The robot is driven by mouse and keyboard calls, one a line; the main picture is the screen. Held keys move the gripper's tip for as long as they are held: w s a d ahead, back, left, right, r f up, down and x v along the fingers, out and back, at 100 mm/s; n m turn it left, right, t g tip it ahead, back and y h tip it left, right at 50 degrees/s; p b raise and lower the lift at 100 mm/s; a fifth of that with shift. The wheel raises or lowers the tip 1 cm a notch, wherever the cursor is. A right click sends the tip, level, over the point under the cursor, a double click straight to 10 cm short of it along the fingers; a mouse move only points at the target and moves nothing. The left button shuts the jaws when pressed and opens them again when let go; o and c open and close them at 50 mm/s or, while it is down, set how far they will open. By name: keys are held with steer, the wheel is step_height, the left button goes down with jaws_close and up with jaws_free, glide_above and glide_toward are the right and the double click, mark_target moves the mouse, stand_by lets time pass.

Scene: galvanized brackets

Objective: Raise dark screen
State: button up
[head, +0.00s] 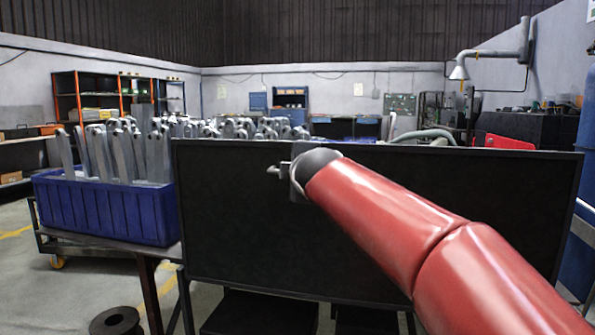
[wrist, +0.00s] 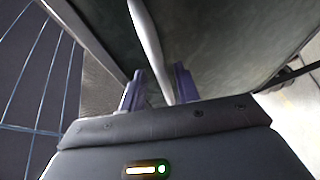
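The dark screen (head: 240,235) is a large black panel with a thin frame, standing upright in front of me in the head view. My red arm reaches across it from the lower right. My gripper (head: 273,170) is in front of the screen's upper part, a little below its top edge, pointing left. In the wrist view, the two dark fingers of my gripper (wrist: 158,88) stand apart. A pale grey bar (wrist: 151,45) runs between them; no firm grip on it is visible. I cannot tell whether the fingers touch the screen.
A blue crate (head: 105,210) of upright metal brackets (head: 130,155) stands on a table left of the screen. More brackets show behind the screen. A dark spool (head: 116,321) lies on the floor at lower left. Blue cylinders (head: 585,180) stand at the right edge.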

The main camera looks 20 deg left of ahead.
steer(key=v, duration=0.7)
steer(key=shift+s+b, duration=0.25)
steer(key=shift+b, duration=0.1)
steer(key=shift+d+r, duration=0.1)
steer(key=shift+r, duration=0.05)
steer(key=s+d+f+m+g+h, duration=0.1)
steer(key=s+d+f+m+h, duration=0.1)
steer(key=s+d+f+m, duration=0.3)
steer(key=d+f+m+g+h, duration=0.15)
steer(key=d+f, duration=0.25)
steer(key=d, duration=0.4)
steer(key=s+d+f+m+g+h, duration=0.1)
steer(key=s+d+f+m+h, duration=0.1)
steer(key=s+d+f+m, duration=0.3)
steer(key=s+d+f+m+g, duration=0.2)
steer(key=s+d+f+m, duration=0.3)
steer(key=s+f, duration=0.3)
steer(key=s+d+f+m+g+h, duration=0.1)
steer(key=s+d+f+m+g, duration=0.2)
steer(key=s+d+f+m, duration=0.2)
steer(key=s+d+f, duration=0.2)
steer(key=s+f, duration=0.2)
steer(key=f, duration=0.1)
steer(key=shift+d, duration=0.25)
steer(key=shift+m, duration=0.25)
